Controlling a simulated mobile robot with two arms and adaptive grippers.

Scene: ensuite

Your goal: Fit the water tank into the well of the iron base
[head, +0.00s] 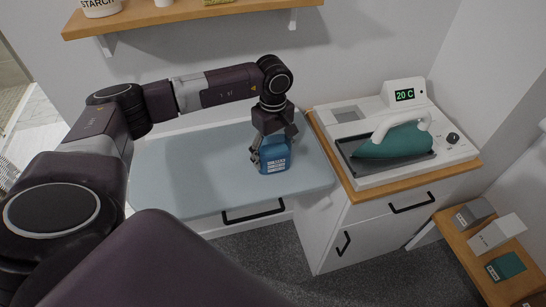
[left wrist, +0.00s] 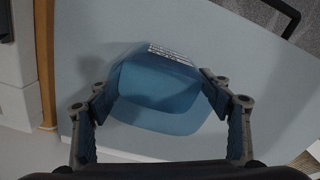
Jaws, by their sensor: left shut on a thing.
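The blue water tank (head: 275,157) with a white label stands on the light blue ironing surface (head: 190,165), near its right end. My left gripper (head: 270,150) reaches down from above and is shut on the tank. In the left wrist view the tank (left wrist: 158,88) sits between the two fingers (left wrist: 160,105). The white iron base (head: 375,175) stands on the cabinet to the right. Its well (head: 345,114) is an open recess at the back left of the base. My right gripper is not in view.
A teal iron (head: 395,142) rests on the base, right of the well, beside a display (head: 405,95) reading 20 C. A wooden shelf (head: 180,14) hangs above the ironing surface. Several boxes (head: 497,233) stand on a low wooden shelf at the right.

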